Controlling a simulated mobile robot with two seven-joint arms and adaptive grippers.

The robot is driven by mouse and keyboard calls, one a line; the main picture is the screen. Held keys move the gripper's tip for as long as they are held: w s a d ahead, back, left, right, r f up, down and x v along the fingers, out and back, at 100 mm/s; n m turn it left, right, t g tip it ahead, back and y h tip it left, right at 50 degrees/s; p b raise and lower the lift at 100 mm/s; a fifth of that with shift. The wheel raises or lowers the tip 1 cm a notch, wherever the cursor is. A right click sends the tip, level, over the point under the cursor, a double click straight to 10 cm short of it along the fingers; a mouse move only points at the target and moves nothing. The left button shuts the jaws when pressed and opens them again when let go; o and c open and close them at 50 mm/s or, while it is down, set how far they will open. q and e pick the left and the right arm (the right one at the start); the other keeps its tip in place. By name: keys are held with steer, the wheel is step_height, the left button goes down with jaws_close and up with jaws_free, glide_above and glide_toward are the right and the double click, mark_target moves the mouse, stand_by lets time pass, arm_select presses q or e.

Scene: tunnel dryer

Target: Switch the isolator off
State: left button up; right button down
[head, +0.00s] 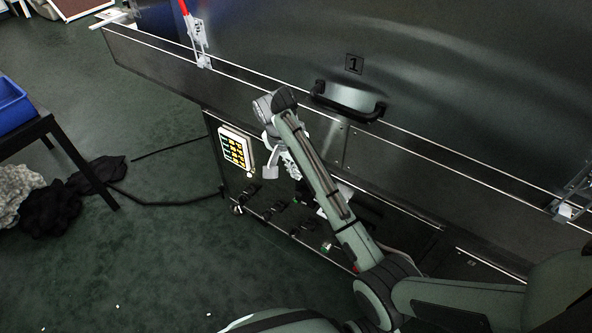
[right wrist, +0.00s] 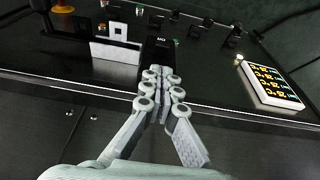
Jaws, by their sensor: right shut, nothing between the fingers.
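In the right wrist view, a black box-shaped switch (right wrist: 158,52) with a small white marking stands on the dark control panel (right wrist: 85,68). It looks like the isolator, but its handle position cannot be read. My right gripper (right wrist: 161,73) is shut and empty, its fingertips in front of the black switch and overlapping its lower part; whether they touch it is unclear. In the head view my right gripper (head: 292,170) is partly hidden by my own arm, beside the panel front. My left gripper is not in view.
A white display with yellow readouts (head: 236,149) is left of my gripper. Several small black switches (right wrist: 200,24) line the panel. A white plate with a square (right wrist: 118,32) is beside the black switch. A black handle (head: 345,105) juts from the steel door above.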

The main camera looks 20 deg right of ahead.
glide_above(302, 190)
steer(key=s+a, duration=0.1)
step_height(302, 190, down, 6)
steer(key=shift+a+r, duration=0.1)
steer(key=shift+w+f, duration=0.1)
steer(key=shift+f, duration=0.65)
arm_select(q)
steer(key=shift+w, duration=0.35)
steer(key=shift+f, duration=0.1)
